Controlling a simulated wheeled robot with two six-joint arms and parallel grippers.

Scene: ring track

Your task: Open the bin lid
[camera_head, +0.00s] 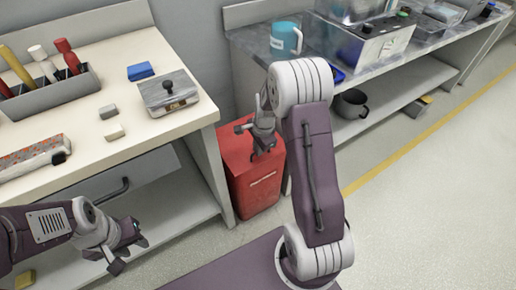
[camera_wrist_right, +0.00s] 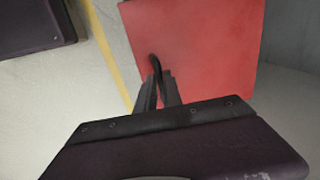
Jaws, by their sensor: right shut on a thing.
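My right gripper (camera_wrist_right: 160,82) is shut on this handle; in the head view the gripper (camera_head: 258,135) is over the bin's top. My left gripper (camera_head: 130,254) is open and empty, low in front of the left bench.
The left bench (camera_head: 150,135) holds a grey tool caddy (camera_head: 55,95), a blue block (camera_head: 140,71) and a metal box with a knob (camera_head: 168,93). The right bench carries a teal mug (camera_head: 285,40), with a pot (camera_head: 350,103) on its lower shelf. Open floor lies to the right.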

